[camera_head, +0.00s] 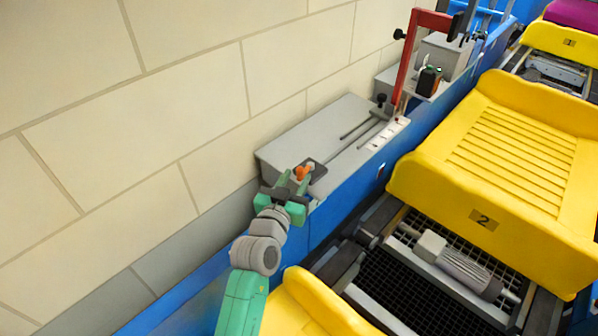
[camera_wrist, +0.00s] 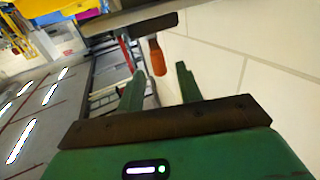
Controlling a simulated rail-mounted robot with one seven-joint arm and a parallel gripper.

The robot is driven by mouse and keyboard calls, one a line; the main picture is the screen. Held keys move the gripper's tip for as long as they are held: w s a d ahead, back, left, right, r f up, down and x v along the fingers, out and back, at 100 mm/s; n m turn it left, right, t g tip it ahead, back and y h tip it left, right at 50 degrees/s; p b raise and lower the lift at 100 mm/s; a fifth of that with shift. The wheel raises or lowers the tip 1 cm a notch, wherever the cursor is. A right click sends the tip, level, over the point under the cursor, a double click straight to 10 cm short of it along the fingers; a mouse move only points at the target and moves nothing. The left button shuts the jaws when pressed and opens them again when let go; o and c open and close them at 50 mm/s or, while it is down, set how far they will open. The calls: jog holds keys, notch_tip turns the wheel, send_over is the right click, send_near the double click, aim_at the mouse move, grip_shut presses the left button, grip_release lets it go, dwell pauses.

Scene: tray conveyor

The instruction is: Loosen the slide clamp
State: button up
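The slide clamp shows as an orange handle (camera_head: 302,173) with a dark grey plate (camera_head: 318,172) at the near end of a grey slotted box. My gripper (camera_head: 293,180) is at this handle, its green fingers spread on either side in the head view. In the wrist view the orange handle (camera_wrist: 157,58) hangs from a dark bar (camera_wrist: 150,25). It appears between and slightly beyond the tips of my open gripper (camera_wrist: 160,75). A gap shows between the handle and each finger, and I see no contact. The clamp's underside is hidden.
The grey box (camera_head: 290,140) has long slots and stands against the tiled wall (camera_head: 140,110). A red arm (camera_head: 405,60) and a black knob (camera_head: 381,99) are at its far end. Yellow trays (camera_head: 440,180) and the blue conveyor side (camera_head: 350,200) lie to the right.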

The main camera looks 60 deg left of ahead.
aim_at(299, 174)
jog(key=x, duration=0.3)
jog(key=shift+w+a, duration=0.2)
jog(key=shift+w, duration=0.05)
grip_shut()
jog(key=b, duration=0.1)
jog(key=f+b, duration=0.1)
jog(key=b, duration=0.1)
jog(key=shift+s+a+h, duration=0.15)
jog(key=shift+a+h, duration=0.05)
jog(key=shift+h, duration=0.1)
jog(key=b, duration=0.2)
jog(key=shift+a+f+m+t+b, duration=0.1)
jog(key=shift+f+m+t+b, duration=0.1)
jog(key=shift+m+t+b, duration=0.15)
jog(key=m+t+h+b, duration=0.1)
jog(key=b, duration=0.3)
jog(key=r+m+t+h+b, duration=0.1)
jog(key=h+b, duration=0.1)
jog(key=b, duration=0.1)
jog(key=shift+s+a+b, duration=0.2)
jog(key=shift+a+b, duration=0.15)
jog(key=shift+b, duration=0.05)
jog(key=shift+r, duration=0.15)
